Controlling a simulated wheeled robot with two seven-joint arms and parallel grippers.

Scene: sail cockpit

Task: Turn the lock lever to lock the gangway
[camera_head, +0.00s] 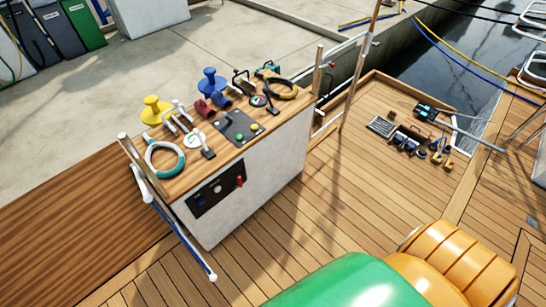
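A small red lever (240,181) stands on a black panel (216,191) on the front face of the white console. A gate-like white rail (345,48) with wooden posts stands behind the console's right end, at the boat's edge. I cannot tell from this view which lever locks the gangway, and no lock fitting on the rail is clear. Neither of my grippers is in view.
The console's wooden top (188,171) holds a teal-white ring (165,158), yellow (153,108) and blue (210,80) bollard-like pieces and several handles. A tray of tools (380,126) lies right. Green (345,285) and orange (450,265) rounded shapes fill the bottom. Planked deck between is clear.

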